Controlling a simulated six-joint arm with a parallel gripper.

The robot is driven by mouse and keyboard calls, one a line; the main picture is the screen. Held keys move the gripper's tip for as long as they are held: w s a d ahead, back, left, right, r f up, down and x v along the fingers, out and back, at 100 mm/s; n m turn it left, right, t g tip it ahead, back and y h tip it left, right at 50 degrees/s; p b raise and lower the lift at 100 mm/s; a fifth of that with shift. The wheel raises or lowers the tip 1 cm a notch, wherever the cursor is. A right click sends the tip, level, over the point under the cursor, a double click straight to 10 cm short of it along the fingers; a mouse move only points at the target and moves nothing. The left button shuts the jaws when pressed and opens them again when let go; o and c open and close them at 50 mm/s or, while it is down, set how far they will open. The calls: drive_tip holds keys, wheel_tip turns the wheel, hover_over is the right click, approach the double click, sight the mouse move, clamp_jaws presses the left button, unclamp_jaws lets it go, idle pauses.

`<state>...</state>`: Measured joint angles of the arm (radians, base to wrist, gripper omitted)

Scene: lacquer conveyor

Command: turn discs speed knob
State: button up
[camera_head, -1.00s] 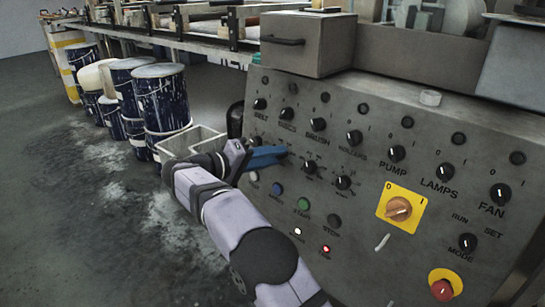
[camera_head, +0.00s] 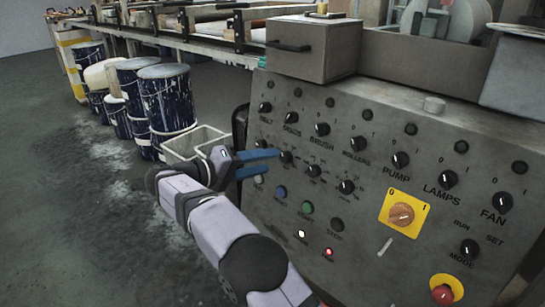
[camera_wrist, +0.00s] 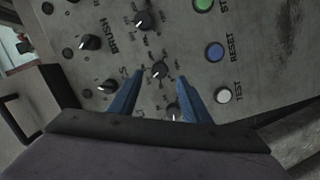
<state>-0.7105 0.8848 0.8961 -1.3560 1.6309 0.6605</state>
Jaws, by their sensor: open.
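Above the row are larger knobs, including brush (camera_head: 322,129) and rollers (camera_head: 356,140). Below are coloured buttons, among them a blue reset (camera_head: 281,192) and a green one (camera_head: 307,208). A yellow-backed switch (camera_head: 401,214) and red stop button (camera_head: 444,293) sit right. Paint drums (camera_head: 167,98) stand left.

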drive_tip(key=shift+p+v, duration=0.3)
drive_tip(key=shift+v, duration=1)
